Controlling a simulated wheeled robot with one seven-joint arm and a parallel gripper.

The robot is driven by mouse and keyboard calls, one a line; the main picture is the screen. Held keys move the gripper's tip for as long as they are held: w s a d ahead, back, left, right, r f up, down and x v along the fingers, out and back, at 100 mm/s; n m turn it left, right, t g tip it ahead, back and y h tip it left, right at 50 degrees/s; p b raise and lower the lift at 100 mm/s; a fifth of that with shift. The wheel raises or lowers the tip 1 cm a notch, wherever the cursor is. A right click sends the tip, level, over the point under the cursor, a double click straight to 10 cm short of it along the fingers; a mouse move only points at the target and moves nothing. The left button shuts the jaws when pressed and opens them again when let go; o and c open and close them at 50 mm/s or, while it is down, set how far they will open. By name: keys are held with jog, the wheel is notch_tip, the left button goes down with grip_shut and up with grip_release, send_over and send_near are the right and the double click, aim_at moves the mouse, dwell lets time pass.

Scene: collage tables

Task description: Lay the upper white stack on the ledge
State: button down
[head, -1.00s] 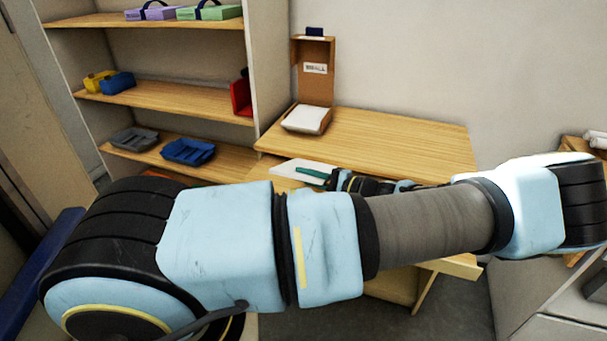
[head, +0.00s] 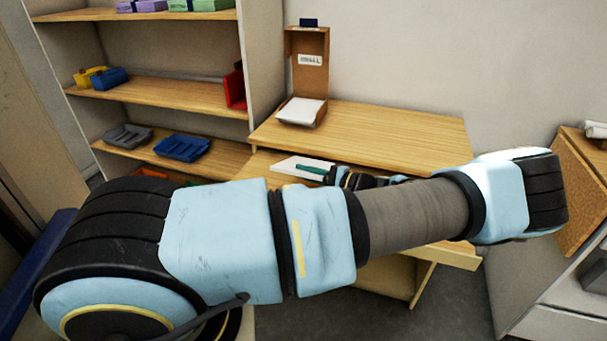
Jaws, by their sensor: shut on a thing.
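A flat white stack (head: 288,165) is at the front left of the desk, by its lower front surface. My gripper (head: 316,171), with teal fingers, is shut on its right side. My arm hides most of the gripper's surroundings, and I cannot tell whether the stack touches the surface below. Another white stack (head: 301,110) lies in the foot of an upright cardboard holder (head: 310,75) on the raised desk top. The raised top (head: 390,135) is a pale wooden ledge, bare to the right of the holder.
A shelf unit (head: 170,95) at the left holds coloured boxes and a blue tray (head: 184,147). Its side panel stands close to the desk's left end. A brown board (head: 580,190) leans at the right. My arm crosses the desk front.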

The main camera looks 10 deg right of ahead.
jog(key=shift+w+d+f+b, duration=0.15)
jog(key=shift+w+f+b, duration=0.15)
jog(key=shift+f+b, duration=0.3)
jog(key=shift+w+d+f+b, duration=0.2)
jog(key=shift+w+f+b, duration=0.05)
jog(key=shift+f+b, duration=0.35)
jog(key=shift+w+d+f+b, duration=0.15)
jog(key=shift+w+f+b, duration=0.15)
jog(key=shift+f+b, duration=0.3)
jog(key=shift+c, duration=2)
grip_release()
jog(key=shift+s+a+r+p, duration=0.15)
jog(key=shift+s+r+p, duration=0.15)
jog(key=shift+p, duration=0.1)
jog(key=s+a+r+p, duration=0.3)
jog(key=s+p, duration=0.1)
jog(key=s, duration=0.2)
jog(key=shift+s+a+p, duration=0.3)
jog(key=shift+a+p, duration=0.05)
